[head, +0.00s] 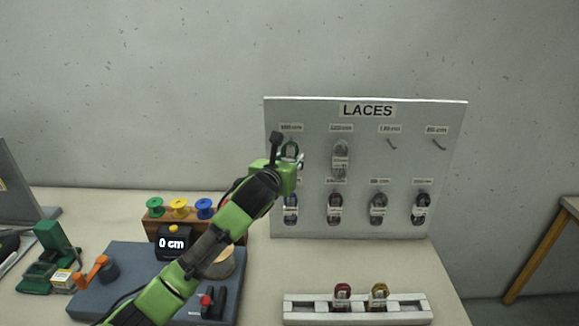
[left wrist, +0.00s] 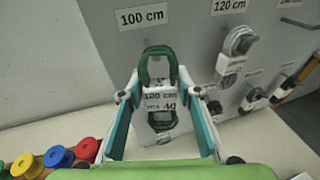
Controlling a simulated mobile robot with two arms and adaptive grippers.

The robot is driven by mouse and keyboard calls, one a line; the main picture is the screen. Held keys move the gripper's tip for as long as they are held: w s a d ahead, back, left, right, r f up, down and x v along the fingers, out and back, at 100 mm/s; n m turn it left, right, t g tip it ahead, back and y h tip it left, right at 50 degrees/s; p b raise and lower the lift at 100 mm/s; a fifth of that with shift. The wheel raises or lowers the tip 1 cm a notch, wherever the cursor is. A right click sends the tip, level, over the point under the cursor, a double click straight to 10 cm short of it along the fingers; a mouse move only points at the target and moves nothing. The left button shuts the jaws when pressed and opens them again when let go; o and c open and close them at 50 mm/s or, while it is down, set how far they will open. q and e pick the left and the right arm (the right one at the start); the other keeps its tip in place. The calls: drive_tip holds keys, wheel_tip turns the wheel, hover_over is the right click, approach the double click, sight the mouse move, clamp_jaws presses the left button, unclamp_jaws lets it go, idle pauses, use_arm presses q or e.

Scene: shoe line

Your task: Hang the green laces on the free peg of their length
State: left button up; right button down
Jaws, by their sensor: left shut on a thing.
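The green laces (left wrist: 158,70) are a looped hank with a white band reading 100 cm; their top loop also shows in the head view (head: 290,148). My left gripper (left wrist: 162,100) is shut on the banded middle of the hank; in the head view it (head: 297,162) is at the upper left of the LACES board (head: 367,225). The hank is upright in front of the board, below the 100 cm label (left wrist: 142,17). The peg there is hidden, so I cannot tell whether the loop is on it. My right gripper is not in view.
A grey hank (head: 340,158) hangs under the 120 cm label. Two bare pegs (head: 391,144) (head: 438,145) are at the upper right. Several hanks fill the lower row. A white tray (head: 300,310) holds red and yellow laces. A measuring device (head: 174,243) reads 0 cm.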

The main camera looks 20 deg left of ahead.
use_arm(q)
drive_tip(key=shift+w+a+f+b, duration=0.1)
drive_tip(key=shift+w+a+b, duration=0.1)
drive_tip(key=shift+w+b, duration=0.5)
drive_tip(key=shift+w+a+f+p, duration=0.15)
drive_tip(key=shift+w+p, duration=0.25)
drive_tip(key=shift+p, duration=0.05)
drive_tip(key=shift+w+a+f+p, duration=0.1)
drive_tip(key=shift+w+f+p, duration=0.05)
drive_tip(key=shift+w+p, duration=0.25)
drive_tip(key=o, duration=1)
drive_tip(key=shift+s, duration=0.15)
